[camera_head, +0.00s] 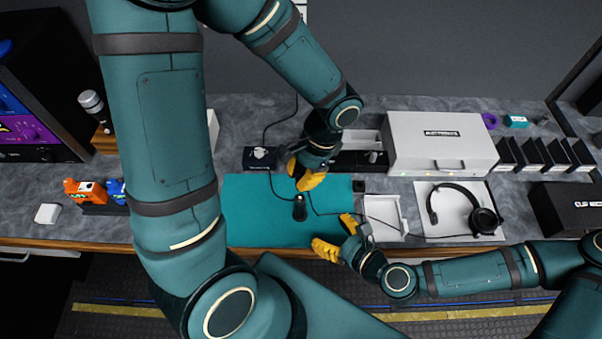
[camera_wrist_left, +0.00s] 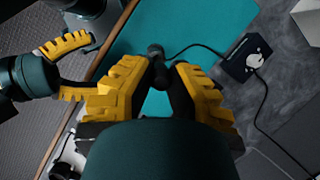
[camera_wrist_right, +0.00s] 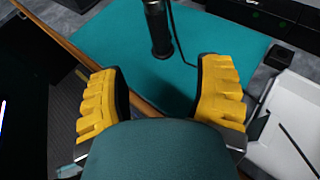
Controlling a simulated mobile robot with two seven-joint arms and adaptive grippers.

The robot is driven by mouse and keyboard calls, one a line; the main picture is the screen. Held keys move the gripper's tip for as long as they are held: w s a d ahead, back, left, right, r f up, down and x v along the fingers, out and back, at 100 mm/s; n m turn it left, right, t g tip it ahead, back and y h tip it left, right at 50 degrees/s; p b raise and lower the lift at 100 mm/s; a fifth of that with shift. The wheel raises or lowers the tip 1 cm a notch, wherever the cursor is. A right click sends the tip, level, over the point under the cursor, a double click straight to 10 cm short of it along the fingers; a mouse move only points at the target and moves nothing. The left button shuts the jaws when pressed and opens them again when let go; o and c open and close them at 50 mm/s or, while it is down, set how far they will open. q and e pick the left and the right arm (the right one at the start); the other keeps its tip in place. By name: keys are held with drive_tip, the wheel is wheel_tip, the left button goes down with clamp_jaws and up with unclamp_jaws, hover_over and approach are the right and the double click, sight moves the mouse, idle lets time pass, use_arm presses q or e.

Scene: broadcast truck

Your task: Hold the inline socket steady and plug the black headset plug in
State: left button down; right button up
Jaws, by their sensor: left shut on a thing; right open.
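My left gripper (camera_head: 308,179) is shut over the teal mat (camera_head: 240,205), on what appears to be the inline socket (camera_head: 300,208), a dark upright cylinder. The socket shows at the fingertips in the left wrist view (camera_wrist_left: 156,51) and beyond my right fingers in the right wrist view (camera_wrist_right: 158,32). My right gripper (camera_head: 334,234) is open at the mat's front edge, apart from the socket. The headset (camera_head: 462,210) lies in a white tray (camera_head: 480,235) at the right. Its thin black cable runs left towards the socket. I cannot make out the black plug.
A small box with a cable (camera_head: 261,157) stands behind the mat. A white open tray (camera_head: 384,212) is right of my right gripper. A silver case (camera_head: 440,140) stands behind the headset. The mat's left half is clear.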

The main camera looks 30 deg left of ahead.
sight(304, 212)
drive_tip(key=x, duration=1.1)
drive_tip(key=shift+a+f, duration=0.2)
drive_tip(key=shift+a, duration=0.1)
clamp_jaws()
unclamp_jaws()
clamp_jaws()
idle(0.6)
